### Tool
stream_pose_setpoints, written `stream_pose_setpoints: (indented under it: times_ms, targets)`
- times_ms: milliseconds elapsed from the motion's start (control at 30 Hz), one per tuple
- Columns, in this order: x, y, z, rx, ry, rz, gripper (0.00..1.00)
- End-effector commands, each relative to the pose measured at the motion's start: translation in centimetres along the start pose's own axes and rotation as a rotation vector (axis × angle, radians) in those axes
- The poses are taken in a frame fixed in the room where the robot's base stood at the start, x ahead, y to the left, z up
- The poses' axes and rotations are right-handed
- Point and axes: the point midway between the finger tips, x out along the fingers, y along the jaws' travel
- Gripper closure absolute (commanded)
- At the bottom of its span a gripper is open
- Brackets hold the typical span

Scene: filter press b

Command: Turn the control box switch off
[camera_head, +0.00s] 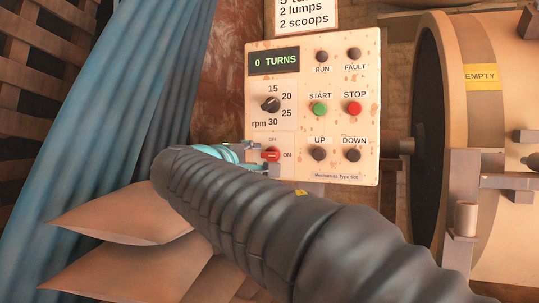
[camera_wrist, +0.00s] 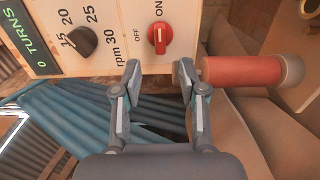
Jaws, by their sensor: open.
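The control box (camera_head: 367,115) is a cream, rust-spotted panel. Its red switch (camera_head: 271,154) sits at the lower left, with OFF above it and ON to its right. The handle lies level, in line with ON. In the wrist view the panel appears turned sideways, and the red switch (camera_wrist: 160,39) is just beyond my fingertips. My gripper (camera_wrist: 159,73) is open and empty, its fingers spread to either side of the switch's line, with a small gap visible before the knob. In the head view my gripper (camera_head: 260,158) is at the switch, partly hidden by my arm.
The rpm dial (camera_head: 270,104) is above the switch, the START button (camera_head: 320,109) and UP button (camera_head: 319,154) to its right. A red cylinder (camera_wrist: 242,71) is close beside the right finger in the wrist view. Brown sacks (camera_head: 125,213) and a blue curtain (camera_head: 130,95) are left.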

Motion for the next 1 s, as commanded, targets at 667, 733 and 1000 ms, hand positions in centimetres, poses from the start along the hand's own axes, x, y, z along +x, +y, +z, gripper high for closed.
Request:
stream_pose_setpoints:
  times_ms: [667, 733, 1000]
  targets:
    - [8.5, 0.0, 0.0, 0.002, 0.001, -0.001, 0.58]
    - [8.6, 0.0, 0.0, 0.002, 0.001, -0.001, 0.58]
    - [8.6, 0.0, 0.0, 0.001, 0.001, -0.001, 0.81]
